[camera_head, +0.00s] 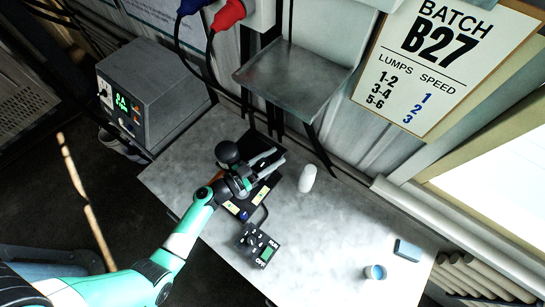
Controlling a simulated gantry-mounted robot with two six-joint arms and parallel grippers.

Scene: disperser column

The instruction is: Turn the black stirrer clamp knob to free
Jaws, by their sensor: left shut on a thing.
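The disperser stands on the grey bench, its dark base (237,212) carrying yellow labels and a blue button. My left arm comes in from the lower left, and its gripper (247,181) is at the disperser's column, above the base. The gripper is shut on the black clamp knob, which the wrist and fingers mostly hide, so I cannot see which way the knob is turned. A round black part (228,152) shows just behind the wrist; I cannot tell whether it is mine. My right gripper is not in view.
A blue-filled cup (375,272) and a blue block (407,250) sit farther right. A metal shelf (290,75) juts out behind. The bench's middle is clear.

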